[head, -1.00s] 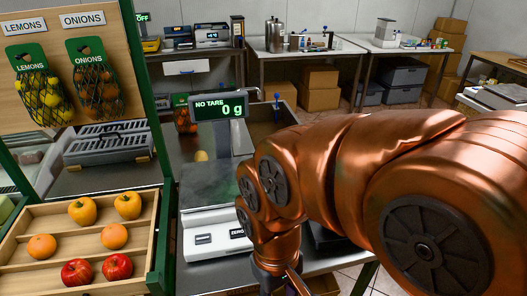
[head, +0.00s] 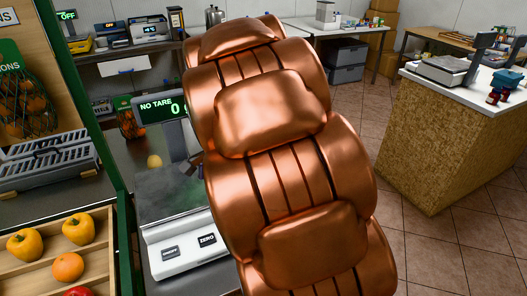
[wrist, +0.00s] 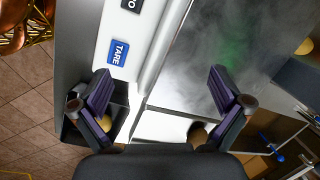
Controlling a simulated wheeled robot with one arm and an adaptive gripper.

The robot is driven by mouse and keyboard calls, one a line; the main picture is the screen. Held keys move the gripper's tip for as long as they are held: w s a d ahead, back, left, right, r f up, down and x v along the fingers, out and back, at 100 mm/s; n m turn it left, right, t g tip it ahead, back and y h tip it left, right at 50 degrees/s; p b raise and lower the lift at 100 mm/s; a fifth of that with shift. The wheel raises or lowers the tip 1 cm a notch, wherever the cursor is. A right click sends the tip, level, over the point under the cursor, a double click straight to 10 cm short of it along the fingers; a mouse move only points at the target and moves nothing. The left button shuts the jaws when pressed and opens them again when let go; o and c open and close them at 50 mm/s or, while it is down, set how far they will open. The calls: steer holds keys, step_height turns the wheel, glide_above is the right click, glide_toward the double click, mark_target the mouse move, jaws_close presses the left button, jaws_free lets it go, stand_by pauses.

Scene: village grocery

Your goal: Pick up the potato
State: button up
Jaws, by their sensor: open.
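A small tan, round item that looks like a potato (head: 154,161) lies behind the scale's plate in the head view. In the wrist view, a similar tan item (wrist: 305,47) shows at the right edge. I cannot tell which is the potato meant. My gripper (wrist: 159,76) is open and empty above the scale's front edge. In the head view my copper arm hides most of it.
The scale (head: 180,250) has a raised display (head: 163,107) close to my arm. A wooden crate (head: 97,262) with peppers and other produce stands at left. A counter (head: 440,150) stands at right, with open tiled floor before it.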

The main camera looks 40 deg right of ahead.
steer(key=w+d+f+m+t, duration=0.1)
steer(key=w+d+m, duration=0.3)
steer(key=d, duration=0.6)
steer(key=w+d+f+m+t+b, duration=0.1)
steer(key=w+d+f+m, duration=0.3)
steer(key=d+m, duration=0.4)
steer(key=w+d+f+m+t+h, duration=0.1)
steer(key=w+d+f+m+t, duration=0.2)
steer(key=d, duration=1.1)
steer(key=shift+w+d+m, duration=0.15)
steer(key=shift+w+m, duration=0.85)
steer(key=shift+m, duration=0.5)
steer(key=shift+d+f, duration=0.15)
steer(key=shift+d, duration=0.2)
steer(key=shift+m, duration=0.3)
steer(key=shift+p+x, duration=0.75)
steer(key=shift+x, duration=3.1)
steer(key=c, duration=1)
steer(key=shift+c, duration=0.2)
